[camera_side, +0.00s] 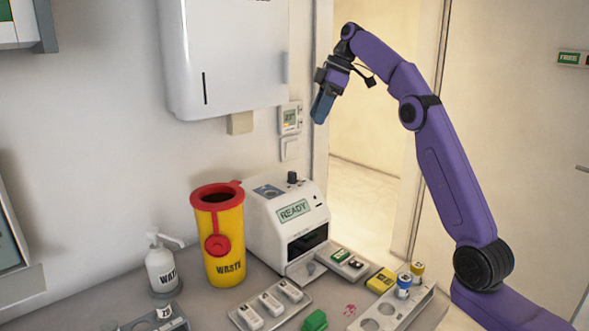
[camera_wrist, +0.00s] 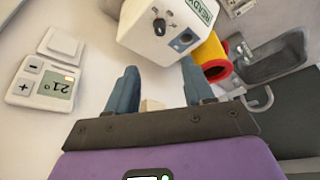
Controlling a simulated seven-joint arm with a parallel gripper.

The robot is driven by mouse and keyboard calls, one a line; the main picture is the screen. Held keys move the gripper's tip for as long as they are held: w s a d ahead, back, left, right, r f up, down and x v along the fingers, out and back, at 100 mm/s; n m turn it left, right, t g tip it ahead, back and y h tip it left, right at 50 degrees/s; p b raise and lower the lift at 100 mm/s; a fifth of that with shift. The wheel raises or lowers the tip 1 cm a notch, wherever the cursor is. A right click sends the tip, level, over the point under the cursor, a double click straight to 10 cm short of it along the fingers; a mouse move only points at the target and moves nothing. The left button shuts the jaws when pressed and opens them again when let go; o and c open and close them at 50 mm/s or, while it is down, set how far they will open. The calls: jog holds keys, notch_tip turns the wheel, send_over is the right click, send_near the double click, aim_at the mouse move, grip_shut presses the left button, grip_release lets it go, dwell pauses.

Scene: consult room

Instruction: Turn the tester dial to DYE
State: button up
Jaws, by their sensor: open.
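The tester (camera_side: 262,225) is a white box on the counter with a lit display reading READY. Its black dial (camera_side: 292,178) stands on the top face. In the wrist view the tester (camera_wrist: 140,40) is upside down near the top edge, with the dial (camera_wrist: 158,25) and a round blue-grey spot beside it. The marks around the dial, DYE included, are too small to read. My gripper (camera_side: 322,108) is raised well above the tester, pointing down, apart from everything. In the wrist view my gripper (camera_wrist: 159,78) shows two blue fingers spread wide with nothing between them.
A yellow waste bin (camera_side: 224,245) with a red rim stands left of the tester, close to it. A pump bottle (camera_side: 161,268) is further left. Racks with vials (camera_side: 403,285) and small boxes lie in front. A wall cabinet (camera_side: 230,60) and thermostat (camera_side: 290,118) are behind.

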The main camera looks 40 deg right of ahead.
aim_at(293, 172)
jog(key=x, duration=1.6)
jog(key=shift+a+f, duration=0.15)
jog(key=shift+f, duration=0.2)
grip_shut()
